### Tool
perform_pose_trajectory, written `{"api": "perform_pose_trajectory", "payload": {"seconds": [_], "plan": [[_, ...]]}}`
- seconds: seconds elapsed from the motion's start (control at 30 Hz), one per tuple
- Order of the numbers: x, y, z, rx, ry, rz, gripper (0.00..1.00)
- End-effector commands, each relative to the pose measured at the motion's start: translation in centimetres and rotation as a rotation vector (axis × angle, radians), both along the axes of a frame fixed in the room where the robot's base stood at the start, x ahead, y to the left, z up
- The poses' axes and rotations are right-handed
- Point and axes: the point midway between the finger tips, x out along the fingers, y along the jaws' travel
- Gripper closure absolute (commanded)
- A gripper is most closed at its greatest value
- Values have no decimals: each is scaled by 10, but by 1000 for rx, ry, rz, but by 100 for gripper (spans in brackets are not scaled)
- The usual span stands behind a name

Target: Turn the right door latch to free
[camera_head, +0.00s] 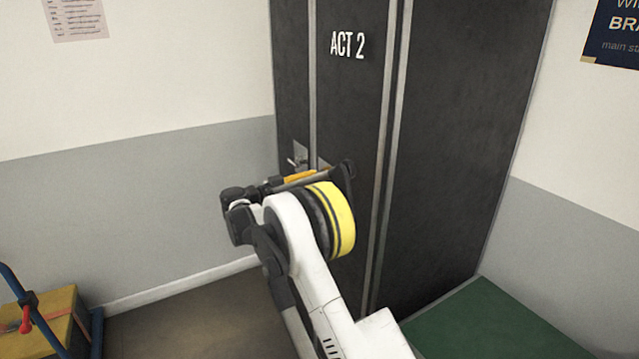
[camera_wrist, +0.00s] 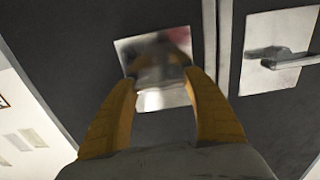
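A metal latch plate (camera_wrist: 150,102) on the dark wardrobe lies ahead of my fingertips in the wrist view; by the head view it is the right-hand one. A blurred grey shape, lever or reflection, covers its middle, so the lever's angle is unclear. My gripper (camera_wrist: 160,78) has two yellow fingers with a gap between their tips, close in front of this plate; contact cannot be told. In the head view my gripper hides most of the right plate. The left latch (camera_head: 299,158) shows a lever on its plate; it also appears at the right of the wrist view (camera_wrist: 282,57).
The tall dark wardrobe (camera_head: 450,150) reading "ACT 2" has pale vertical strips beside its doors. A green surface (camera_head: 490,325) lies at its right foot. A blue-framed cart (camera_head: 35,325) with a yellow box stands at lower left. Floor left of my arm is clear.

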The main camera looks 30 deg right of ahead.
Motion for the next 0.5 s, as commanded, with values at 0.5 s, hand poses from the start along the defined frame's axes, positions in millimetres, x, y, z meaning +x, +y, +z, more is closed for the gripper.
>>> {"api": "perform_pose_trajectory", "payload": {"seconds": [0.5], "plan": [[0, 0, 0, -3, 99, -1, 71]]}}
